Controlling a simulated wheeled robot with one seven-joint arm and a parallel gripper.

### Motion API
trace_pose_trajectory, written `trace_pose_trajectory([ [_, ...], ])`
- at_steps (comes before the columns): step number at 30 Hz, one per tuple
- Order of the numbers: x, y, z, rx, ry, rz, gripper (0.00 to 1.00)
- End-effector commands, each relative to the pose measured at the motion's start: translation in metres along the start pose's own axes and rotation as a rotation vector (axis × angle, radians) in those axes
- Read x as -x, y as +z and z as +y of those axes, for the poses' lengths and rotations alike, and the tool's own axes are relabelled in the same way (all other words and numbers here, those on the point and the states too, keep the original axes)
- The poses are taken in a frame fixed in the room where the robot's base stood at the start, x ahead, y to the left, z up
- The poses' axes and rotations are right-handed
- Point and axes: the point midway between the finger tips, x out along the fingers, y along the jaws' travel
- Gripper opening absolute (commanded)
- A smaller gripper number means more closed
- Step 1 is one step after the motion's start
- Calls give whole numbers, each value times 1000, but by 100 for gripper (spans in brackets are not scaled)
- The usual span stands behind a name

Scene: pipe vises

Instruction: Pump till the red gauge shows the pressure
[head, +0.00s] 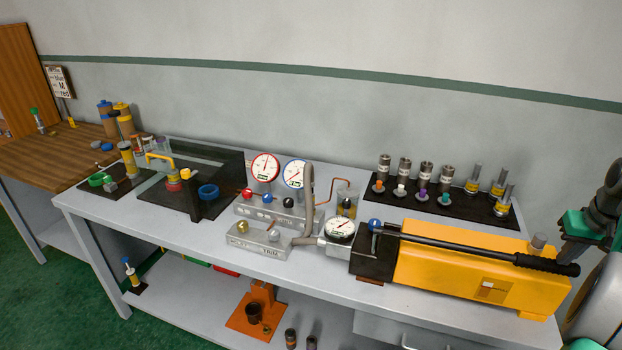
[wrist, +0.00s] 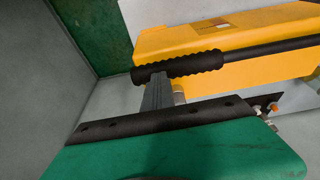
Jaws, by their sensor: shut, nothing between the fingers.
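The red-rimmed gauge (head: 265,167) stands upright on a manifold block mid-bench. Its needle is too small to read surely. A blue-rimmed gauge (head: 296,173) stands beside it. The yellow hand pump (head: 450,268) lies at the bench's right end. Its black lever (head: 450,248) lies low along the body and ends in a ribbed black grip (head: 546,264), also large in the wrist view (wrist: 180,66). My gripper (head: 565,256) is shut and empty by the grip's end. In the wrist view my shut fingers (wrist: 157,88) reach the grip's edge; I cannot tell if they touch.
A white gauge (head: 341,229) sits by the pump head near a blue knob (head: 375,224). Red (head: 247,194) and blue (head: 266,198) knobs top the manifold. A black mat (head: 450,205) with several metal fittings lies behind the pump. An orange vise (head: 258,310) is on the lower shelf.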

Motion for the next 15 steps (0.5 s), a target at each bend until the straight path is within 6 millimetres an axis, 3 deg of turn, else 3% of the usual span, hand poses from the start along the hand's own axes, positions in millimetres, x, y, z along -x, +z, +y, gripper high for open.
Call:
trace_pose_trajectory([
  [1, -12, 7, 0, -6, -11, -21, 0],
  [5, -9, 6, -1, -7, -13, -25, 0],
  [15, 55, -12, -8, -3, -11, -21, 0],
])
